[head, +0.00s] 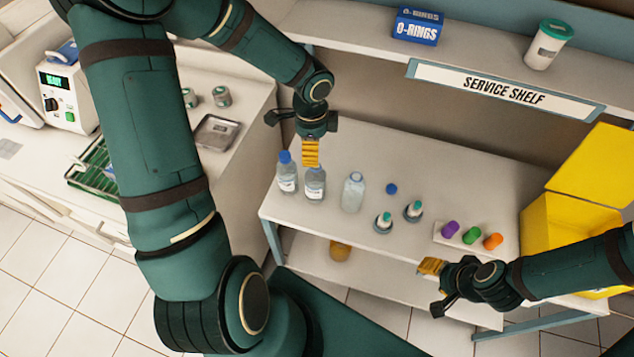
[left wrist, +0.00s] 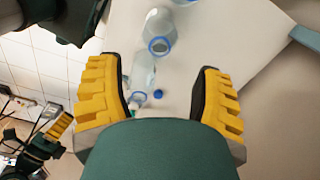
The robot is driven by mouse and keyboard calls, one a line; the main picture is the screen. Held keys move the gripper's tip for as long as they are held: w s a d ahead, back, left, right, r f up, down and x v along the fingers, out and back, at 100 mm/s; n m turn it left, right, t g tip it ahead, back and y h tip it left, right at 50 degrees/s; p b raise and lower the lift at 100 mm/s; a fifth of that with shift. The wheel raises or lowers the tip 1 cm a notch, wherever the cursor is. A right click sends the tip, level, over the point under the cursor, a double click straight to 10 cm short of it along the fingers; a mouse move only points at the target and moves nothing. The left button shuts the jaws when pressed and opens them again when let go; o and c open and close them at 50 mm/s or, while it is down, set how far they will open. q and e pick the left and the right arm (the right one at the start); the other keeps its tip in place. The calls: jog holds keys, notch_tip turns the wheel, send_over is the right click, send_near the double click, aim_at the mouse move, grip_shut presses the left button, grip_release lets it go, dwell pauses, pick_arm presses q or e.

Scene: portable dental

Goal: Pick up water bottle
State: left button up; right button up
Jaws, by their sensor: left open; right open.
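Three clear bottles stand upright at the left of the work table. My right gripper (head: 435,284) is open and empty by the table's front edge.
Two small teal-capped vials (head: 383,224) and a rack with purple, green and orange caps (head: 472,235) stand right of the bottles. A yellow bin (head: 560,220) is at the far right. The service shelf (head: 480,82) overhangs behind. An amber jar (head: 340,250) sits below.

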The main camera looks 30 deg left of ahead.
aim_at(315, 180)
pick_arm(q)
notch_tip(315, 180, down, 8)
jog(key=b, duration=0.1)
jog(key=shift+w+d+f, duration=0.15)
jog(key=shift+d+f, duration=0.05)
jog(key=shift+f, duration=0.05)
grip_shut()
